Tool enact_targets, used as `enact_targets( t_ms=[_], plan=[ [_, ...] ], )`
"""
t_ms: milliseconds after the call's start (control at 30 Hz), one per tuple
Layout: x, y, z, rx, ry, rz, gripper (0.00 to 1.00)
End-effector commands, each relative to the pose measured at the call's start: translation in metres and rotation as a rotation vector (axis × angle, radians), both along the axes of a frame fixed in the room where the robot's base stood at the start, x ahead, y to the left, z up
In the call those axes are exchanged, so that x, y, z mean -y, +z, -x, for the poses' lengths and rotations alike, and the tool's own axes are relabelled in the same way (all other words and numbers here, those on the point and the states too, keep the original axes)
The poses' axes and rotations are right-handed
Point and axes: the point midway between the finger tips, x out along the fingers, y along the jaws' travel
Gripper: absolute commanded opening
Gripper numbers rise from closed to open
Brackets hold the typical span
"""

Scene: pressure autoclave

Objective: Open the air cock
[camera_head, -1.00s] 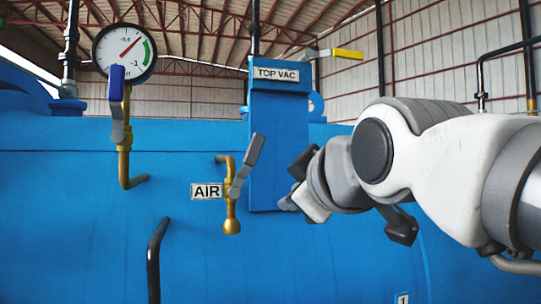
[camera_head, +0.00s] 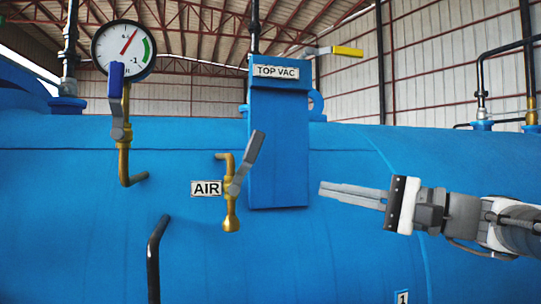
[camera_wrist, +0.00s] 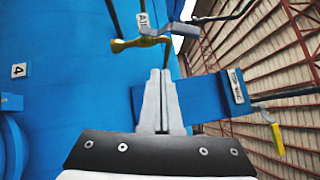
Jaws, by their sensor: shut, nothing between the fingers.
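The air cock (camera_head: 230,205) is a brass valve on the blue vessel, just right of the AIR label (camera_head: 206,189). Its grey lever handle (camera_head: 246,163) slants up to the right. My gripper (camera_head: 322,190) is to the right of the cock, pointing left at it, apart from it with a clear gap. Its fingers are together and empty. In the wrist view the shut fingers (camera_wrist: 160,73) point up toward the brass cock (camera_wrist: 140,43), with the grey lever (camera_wrist: 184,29) beyond and to the right. The AIR label (camera_wrist: 144,22) shows there partly cut by the pipework.
The blue TOP VAC column (camera_head: 278,150) stands behind, between cock and gripper. A pressure gauge (camera_head: 124,49) with a blue-handled valve (camera_head: 117,90) is at left. A black bent pipe (camera_head: 154,255) is below left. A yellow-handled lever (camera_head: 347,51) is above.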

Motion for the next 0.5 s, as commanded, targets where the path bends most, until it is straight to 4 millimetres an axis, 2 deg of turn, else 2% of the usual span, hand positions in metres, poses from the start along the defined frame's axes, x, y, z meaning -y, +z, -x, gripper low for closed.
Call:
enact_targets(
  t_ms=[100,233,367,500],
  plan=[
    [0.019,0.013,-0.001,0.001,0.004,-0.105,0.0],
    [0.023,0.02,-0.001,0.005,0.009,-0.149,0.0],
    [0.013,0.025,-0.007,0.005,0.011,-0.152,0.0],
    [-0.009,0.032,-0.02,0.005,0.013,-0.15,0.0]
  ],
)
